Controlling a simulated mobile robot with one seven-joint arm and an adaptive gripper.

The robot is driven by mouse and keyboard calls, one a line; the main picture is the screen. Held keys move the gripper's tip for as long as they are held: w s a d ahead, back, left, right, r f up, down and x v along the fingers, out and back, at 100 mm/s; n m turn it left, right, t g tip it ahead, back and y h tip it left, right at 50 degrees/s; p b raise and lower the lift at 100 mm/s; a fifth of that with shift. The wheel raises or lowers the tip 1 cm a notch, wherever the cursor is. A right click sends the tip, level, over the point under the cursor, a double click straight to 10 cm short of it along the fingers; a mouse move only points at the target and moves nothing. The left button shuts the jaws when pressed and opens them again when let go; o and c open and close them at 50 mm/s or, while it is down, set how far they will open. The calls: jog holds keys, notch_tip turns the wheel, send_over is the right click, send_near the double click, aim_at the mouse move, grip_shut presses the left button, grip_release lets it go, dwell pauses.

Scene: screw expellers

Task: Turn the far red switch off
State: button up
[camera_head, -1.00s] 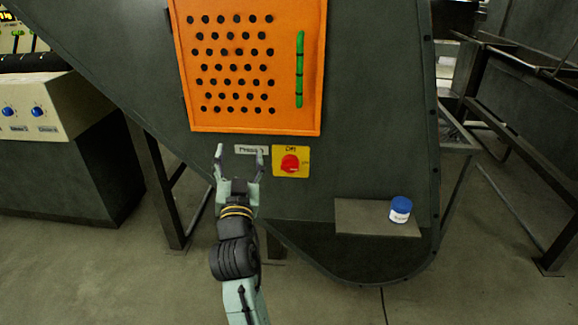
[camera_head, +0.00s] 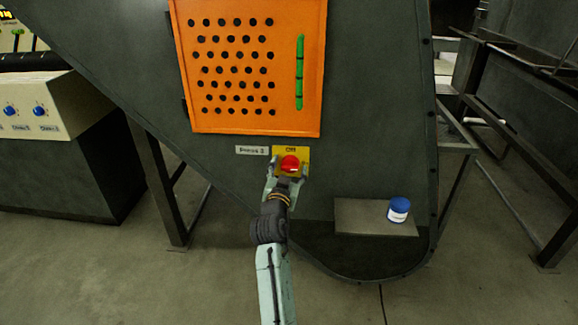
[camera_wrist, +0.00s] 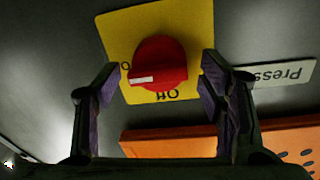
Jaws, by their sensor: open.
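The red switch (camera_head: 289,164) is a round red knob on a yellow plate (camera_head: 304,155), fixed to the dark machine panel below the orange grille. It shows large in the wrist view (camera_wrist: 160,61), upside down, with a white mark on its left side and the word "Off" below it. My gripper (camera_head: 285,167) is at the switch in the head view. In the wrist view my gripper (camera_wrist: 158,82) is open, with one finger on each side of the knob. A gap shows on both sides. I cannot tell how deep the fingers reach.
The orange grille door (camera_head: 235,118) with a green handle (camera_head: 300,72) is just above. A label (camera_head: 252,150) sits left of the plate. A blue-lidded jar (camera_head: 398,211) stands on a small shelf (camera_head: 350,217) to the lower right.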

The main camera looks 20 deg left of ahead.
jog(key=shift+w, duration=0.35)
jog(key=shift+c, duration=0.5)
jog(key=c, duration=1)
jog(key=shift+c, duration=0.2)
